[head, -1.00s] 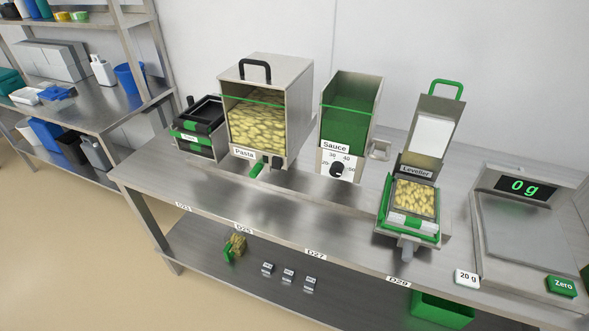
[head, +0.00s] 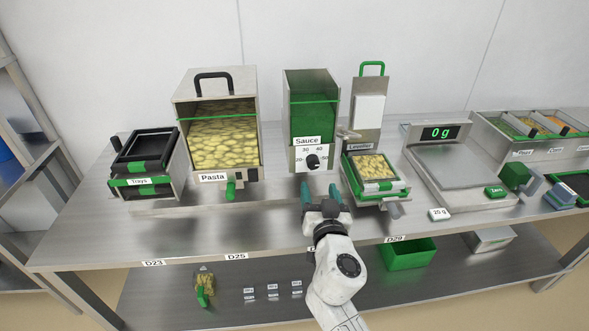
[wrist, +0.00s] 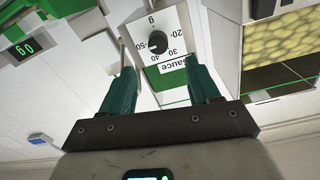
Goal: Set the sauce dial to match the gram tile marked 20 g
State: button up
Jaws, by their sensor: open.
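The sauce dial (head: 313,161) is a black round knob on the white scale plate of the Sauce dispenser (head: 312,107), with 20, 30, 40 and 50 around it. The dial also shows in the wrist view (wrist: 158,42), upside down; I cannot tell surely which number it points at. The gram tile (head: 440,214) is a small white tile at the table's front edge, before the scale. My gripper (head: 321,192) is open and empty, below and in front of the dial, apart from it. In the wrist view its green fingers (wrist: 160,66) stand either side, short of the dial.
The Pasta dispenser (head: 212,85) stands left of the sauce unit. The Leveller (head: 369,110), with a filled tray, stands close on its right. The scale (head: 446,164) reads 0 g. Bare table lies before the Pasta unit.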

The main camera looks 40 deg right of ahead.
aim_at(313, 166)
jog(key=p+x, duration=0.1)
jog(key=x, duration=0.9)
jog(key=shift+s+d, duration=0.1)
jog(key=shift+s, duration=0.05)
jog(key=shift+c, duration=0.2)
jog(key=c, duration=1)
jog(key=shift+f, duration=0.1)
